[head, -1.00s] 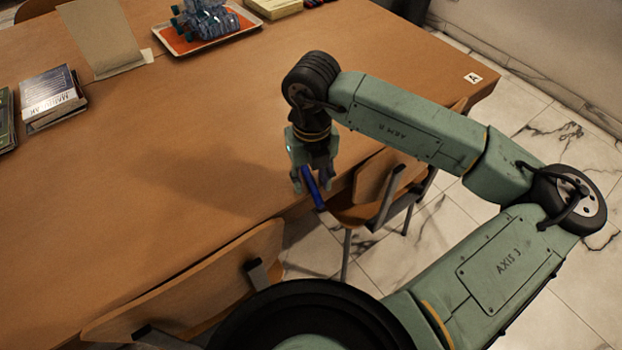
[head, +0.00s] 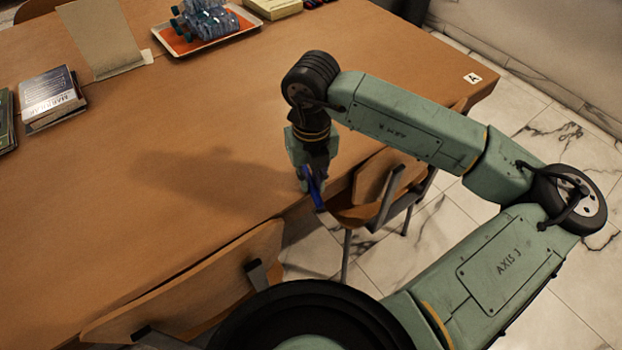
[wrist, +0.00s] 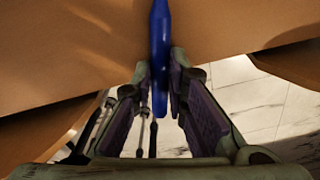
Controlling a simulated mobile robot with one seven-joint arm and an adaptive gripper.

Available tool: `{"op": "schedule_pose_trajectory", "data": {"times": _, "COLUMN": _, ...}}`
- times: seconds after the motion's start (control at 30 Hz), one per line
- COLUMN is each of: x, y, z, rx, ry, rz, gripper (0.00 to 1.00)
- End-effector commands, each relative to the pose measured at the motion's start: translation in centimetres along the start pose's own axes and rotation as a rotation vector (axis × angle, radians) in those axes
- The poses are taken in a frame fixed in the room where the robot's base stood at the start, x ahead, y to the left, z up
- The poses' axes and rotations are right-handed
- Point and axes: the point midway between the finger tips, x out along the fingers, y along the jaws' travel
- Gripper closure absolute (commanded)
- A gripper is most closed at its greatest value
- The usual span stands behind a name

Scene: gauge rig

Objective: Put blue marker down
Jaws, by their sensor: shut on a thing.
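The blue marker (head: 314,189) is held between the fingers of my gripper (head: 312,180), near the front edge of the wooden table (head: 230,110). In the wrist view the marker (wrist: 159,45) stands lengthwise in the picture, with the two fingertips of my gripper (wrist: 160,75) shut on it from either side. Its far end shows against the tabletop and its near end against the floor beyond the table edge. I cannot tell how high it is above the table.
Wooden chairs (head: 225,275) stand along the front edge, one (head: 375,185) close beside my gripper. The middle of the tabletop is clear.

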Motion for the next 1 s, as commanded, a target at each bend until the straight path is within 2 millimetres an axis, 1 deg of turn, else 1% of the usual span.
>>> {"op": "schedule_pose_trajectory", "data": {"times": 0.17, "x": -0.8, "y": -0.1, "z": 0.1, "rx": 0.0, "ry": -0.002, "rz": -0.002, "gripper": 1.0}}
{"op": "schedule_pose_trajectory", "data": {"times": 0.37, "x": -3.3, "y": -0.1, "z": 0.1, "rx": 0.0, "ry": -0.003, "rz": -0.005, "gripper": 1.0}}
{"op": "schedule_pose_trajectory", "data": {"times": 0.57, "x": -3.4, "y": -1.4, "z": -4.4, "rx": 0.005, "ry": -0.002, "rz": -0.002, "gripper": 1.0}}
{"op": "schedule_pose_trajectory", "data": {"times": 0.8, "x": -4.0, "y": -3.0, "z": -10.5, "rx": 0.006, "ry": -0.002, "rz": -0.002, "gripper": 1.0}}
{"op": "schedule_pose_trajectory", "data": {"times": 0.9, "x": -4.3, "y": -3.5, "z": -12.4, "rx": 0.005, "ry": -0.002, "rz": -0.002, "gripper": 1.0}}
{"op": "schedule_pose_trajectory", "data": {"times": 1.0, "x": -4.6, "y": -3.9, "z": -13.9, "rx": 0.005, "ry": -0.002, "rz": 0.0, "gripper": 1.0}}
